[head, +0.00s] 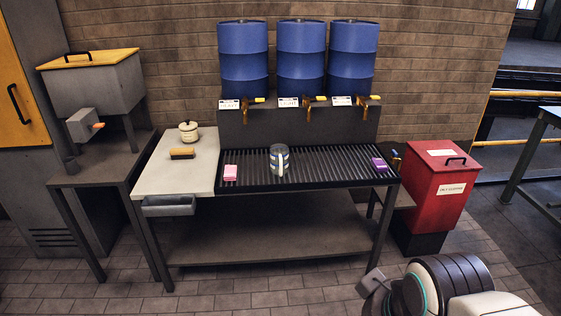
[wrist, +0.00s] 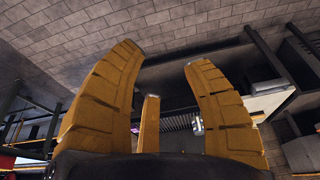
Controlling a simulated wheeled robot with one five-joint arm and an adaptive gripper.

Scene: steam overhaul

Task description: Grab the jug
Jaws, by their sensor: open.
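The jug (head: 279,161) is a small grey-blue vessel with a white handle strip on its near side. It stands upright on the black slatted grate (head: 325,171) of the bench, near the grate's middle. In the wrist view, a small pale thing that looks like the jug (wrist: 196,123) shows far off beside the right finger. My gripper (wrist: 163,57) has its yellow fingers spread wide, with nothing between them, and is well away from the jug. The head view shows part of my arm at the bottom right, but not clearly the fingers.
Blue drums (head: 298,60) with brass taps stand behind the grate. A pink block (head: 231,172) and a purple block (head: 380,165) lie on the grate. A brush (head: 182,153) and a lidded pot (head: 188,131) sit left. A red bin (head: 437,190) stands right. Floor in front is clear.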

